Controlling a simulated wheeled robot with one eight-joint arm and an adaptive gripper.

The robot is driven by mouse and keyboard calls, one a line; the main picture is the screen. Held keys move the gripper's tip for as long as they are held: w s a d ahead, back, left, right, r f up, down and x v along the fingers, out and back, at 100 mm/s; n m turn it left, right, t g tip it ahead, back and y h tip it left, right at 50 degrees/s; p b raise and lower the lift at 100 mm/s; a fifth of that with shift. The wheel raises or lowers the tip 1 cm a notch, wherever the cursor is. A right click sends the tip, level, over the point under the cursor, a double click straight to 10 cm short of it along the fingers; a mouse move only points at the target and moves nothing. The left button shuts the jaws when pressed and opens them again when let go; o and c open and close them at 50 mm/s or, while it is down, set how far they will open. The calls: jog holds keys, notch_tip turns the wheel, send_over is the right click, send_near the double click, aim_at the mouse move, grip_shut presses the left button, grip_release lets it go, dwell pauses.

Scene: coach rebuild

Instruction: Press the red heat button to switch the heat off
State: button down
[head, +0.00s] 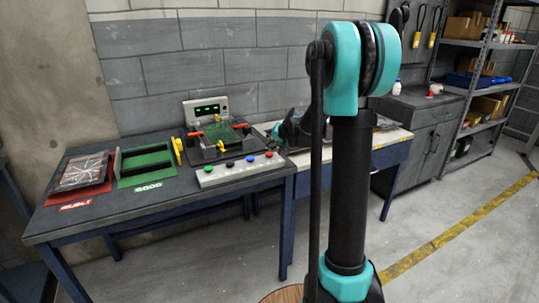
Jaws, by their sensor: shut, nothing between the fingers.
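The red button (268,154) is at the right end of a light grey button strip (215,179) at the table's front right. Green, blue and black buttons sit to its left in the same row. Behind the strip is a device with a green board (226,137) and a lit display (207,109).
The dark table (130,212) also holds a red mat (97,197) with a panel and a green tray (146,180). A yellow tool (177,151) stands beside the tray. A lighter bench (393,136), a grey cabinet (420,125) and shelves (481,90) are to the right.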

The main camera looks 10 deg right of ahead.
aim_at(271, 154)
jog(key=shift+r, duration=2.5)
jog(key=s+d+f+n+g+h, duration=0.1)
jog(key=s+f, duration=0.4)
jog(key=s, duration=0.8)
jog(key=s+d+f+n+g+h, duration=0.1)
jog(key=s+f, duration=0.5)
jog(key=s, duration=0.8)
jog(key=s+d+f+n+g+h, duration=0.1)
jog(key=s+f, duration=0.4)
jog(key=s, duration=0.9)
jog(key=shift+d+f+n+g+h, duration=0.15)
jog(key=shift+d+n+g+h, duration=0.25)
jog(key=shift+n+g, duration=0.2)
jog(key=shift+a, duration=0.1)
